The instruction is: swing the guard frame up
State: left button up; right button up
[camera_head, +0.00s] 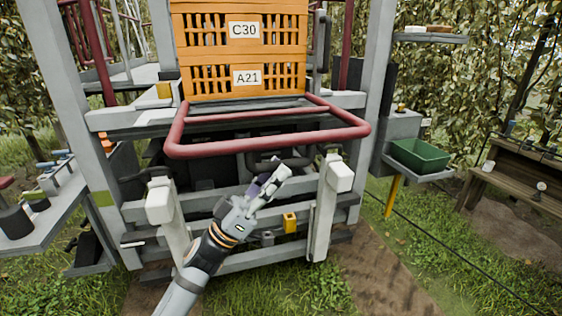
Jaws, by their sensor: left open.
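The guard frame (268,143) is a dark red tubular loop. It juts out toward me, roughly level, in front of the orange crates, and its front bar runs across the middle of the view. My left gripper (272,181) is open, just below the front bar and a little right of its middle. A gap shows between the fingers and the bar, and I see nothing between the fingers. My right gripper is not in view.
White posts (327,205) flank my gripper. A green bin (420,156) sits on a shelf at right, near a wooden bench (512,176). A grey side tray (45,222) is at left.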

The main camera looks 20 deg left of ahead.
pick_arm(q)
jog(key=shift+p+x, duration=0.4)
jog(key=shift+x, duration=0.8)
jog(key=shift+f, duration=0.1)
grip_shut()
